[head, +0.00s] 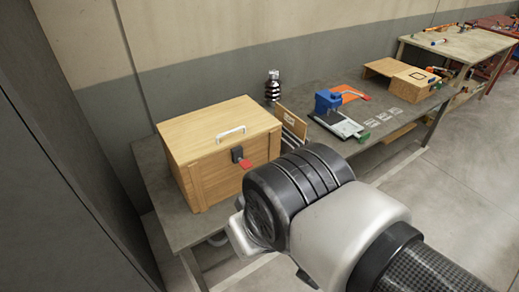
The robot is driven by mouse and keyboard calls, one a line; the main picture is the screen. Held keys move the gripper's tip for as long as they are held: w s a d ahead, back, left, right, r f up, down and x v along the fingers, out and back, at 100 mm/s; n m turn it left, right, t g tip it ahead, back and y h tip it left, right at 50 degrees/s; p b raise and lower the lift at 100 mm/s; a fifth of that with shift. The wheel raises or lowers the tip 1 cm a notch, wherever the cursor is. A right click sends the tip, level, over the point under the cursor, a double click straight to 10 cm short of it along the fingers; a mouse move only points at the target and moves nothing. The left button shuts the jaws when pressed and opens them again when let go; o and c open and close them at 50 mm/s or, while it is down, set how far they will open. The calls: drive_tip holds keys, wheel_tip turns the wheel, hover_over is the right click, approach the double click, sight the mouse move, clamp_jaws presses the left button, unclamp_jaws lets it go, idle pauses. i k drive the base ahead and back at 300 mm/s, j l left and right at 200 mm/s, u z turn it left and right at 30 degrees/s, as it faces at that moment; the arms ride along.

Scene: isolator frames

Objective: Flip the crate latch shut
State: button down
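A wooden crate (207,171) with a closed lid stands on the grey workbench at the left. A white handle (230,133) is on its lid. On the crate's front is the latch, a dark plate (237,154) with a red tab (246,164) that sticks outward and slightly down. My arm comes in from the lower right, its end in front of and below the crate's right part. My gripper is hidden behind my own wrist, so I cannot see its fingers or whether it holds anything.
The workbench (158,178) carries a blue press (327,101), an orange sheet (350,94), a striped insulator (272,86) and a wooden box (413,84). A dark cabinet (60,190) stands close at the left. The floor (455,150) at the right is clear.

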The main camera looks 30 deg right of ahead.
sight(245, 164)
drive_tip(key=z, duration=0.65)
drive_tip(key=i+l+u, duration=0.1)
drive_tip(key=i, duration=0.8)
